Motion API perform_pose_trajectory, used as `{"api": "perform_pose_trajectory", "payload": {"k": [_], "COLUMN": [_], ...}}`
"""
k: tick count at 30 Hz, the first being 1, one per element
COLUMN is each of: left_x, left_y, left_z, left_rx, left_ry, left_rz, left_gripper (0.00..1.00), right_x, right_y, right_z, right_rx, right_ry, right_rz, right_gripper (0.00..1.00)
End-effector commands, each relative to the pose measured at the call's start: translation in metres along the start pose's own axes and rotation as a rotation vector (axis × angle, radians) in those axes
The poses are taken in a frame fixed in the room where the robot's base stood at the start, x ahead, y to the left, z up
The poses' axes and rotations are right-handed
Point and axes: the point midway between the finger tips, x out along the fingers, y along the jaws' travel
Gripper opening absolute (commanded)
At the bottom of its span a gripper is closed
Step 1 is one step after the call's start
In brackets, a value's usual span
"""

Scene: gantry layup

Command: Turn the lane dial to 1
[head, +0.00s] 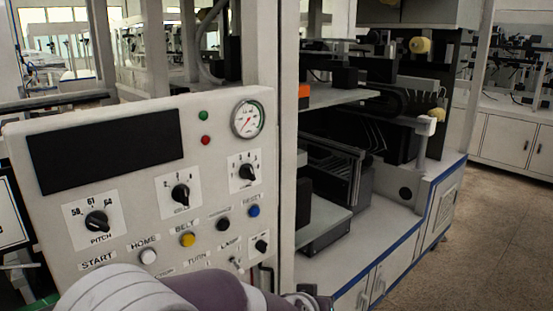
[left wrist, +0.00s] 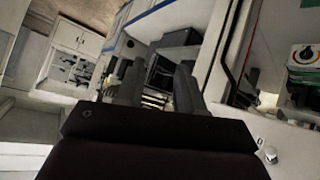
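The white control panel (head: 150,120) fills the left of the head view. It carries black dials on white scale plates: the PITCH dial (head: 97,221), a middle dial (head: 180,195) and a right dial (head: 246,172). The labels under the middle and right dials are too small to read, so I cannot tell which is the lane dial. My left arm crosses below the panel, its far end at the bottom edge. In the left wrist view my left gripper (left wrist: 160,84) has its two fingers apart with nothing between them. It touches no dial. My right gripper is not in view.
The panel also has a dark screen (head: 106,148), a gauge (head: 248,118), a white button (head: 148,256), a yellow button (head: 188,240) and a blue button (head: 254,211). A post (head: 264,50) stands behind its right edge. A machine cabinet (head: 390,250) stands right; floor beyond is clear.

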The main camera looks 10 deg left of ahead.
Motion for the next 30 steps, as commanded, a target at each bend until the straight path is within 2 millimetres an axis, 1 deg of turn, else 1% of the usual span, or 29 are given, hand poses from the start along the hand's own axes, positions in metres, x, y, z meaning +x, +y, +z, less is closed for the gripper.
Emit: {"api": "perform_pose_trajectory", "payload": {"k": [1, 2, 3, 5, 6, 7, 8, 9, 11, 12, 13, 15, 17, 20, 30], "left_x": [-0.007, -0.01, -0.017, -0.033, -0.049, -0.062, -0.077, -0.096, -0.123, -0.138, -0.147, -0.163, -0.17, -0.17, -0.146], "left_y": [0.021, 0.032, 0.046, 0.06, 0.063, 0.062, 0.058, 0.05, 0.037, 0.029, 0.025, 0.018, 0.015, 0.003, -0.067], "left_z": [-0.037, -0.061, -0.094, -0.141, -0.168, -0.184, -0.195, -0.204, -0.204, -0.2, -0.197, -0.189, -0.185, -0.189, -0.228], "left_rx": [-0.016, -0.035, -0.067, -0.128, -0.177, -0.216, -0.255, -0.305, -0.364, -0.392, -0.409, -0.433, -0.443, -0.448, -0.448], "left_ry": [0.098, 0.176, 0.292, 0.471, 0.586, 0.664, 0.733, 0.804, 0.866, 0.881, 0.886, 0.885, 0.879, 0.877, 0.879], "left_rz": [0.007, 0.002, -0.017, -0.078, -0.146, -0.213, -0.292, -0.409, -0.586, -0.69, -0.757, -0.87, -0.923, -0.948, -0.945], "left_gripper": [0.37, 0.37, 0.37, 0.37, 0.37, 0.37, 0.37, 0.37, 0.37, 0.37, 0.37, 0.37, 0.37, 0.37, 0.37], "right_x": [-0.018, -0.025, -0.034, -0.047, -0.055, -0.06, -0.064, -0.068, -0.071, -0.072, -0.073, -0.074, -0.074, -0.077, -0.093], "right_y": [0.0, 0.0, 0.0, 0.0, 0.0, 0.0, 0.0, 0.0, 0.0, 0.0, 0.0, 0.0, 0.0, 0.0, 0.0], "right_z": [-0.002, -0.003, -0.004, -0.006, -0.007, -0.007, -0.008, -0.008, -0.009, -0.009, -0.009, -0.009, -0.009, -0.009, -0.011], "right_rx": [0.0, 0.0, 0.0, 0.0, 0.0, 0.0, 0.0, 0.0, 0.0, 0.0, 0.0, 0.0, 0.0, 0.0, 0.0], "right_ry": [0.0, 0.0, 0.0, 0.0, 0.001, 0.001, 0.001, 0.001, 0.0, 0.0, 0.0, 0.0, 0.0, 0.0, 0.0], "right_rz": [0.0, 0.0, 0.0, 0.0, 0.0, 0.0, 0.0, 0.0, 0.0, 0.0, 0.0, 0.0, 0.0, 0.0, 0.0], "right_gripper": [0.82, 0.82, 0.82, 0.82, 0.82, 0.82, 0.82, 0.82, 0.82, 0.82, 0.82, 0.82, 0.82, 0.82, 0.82]}}
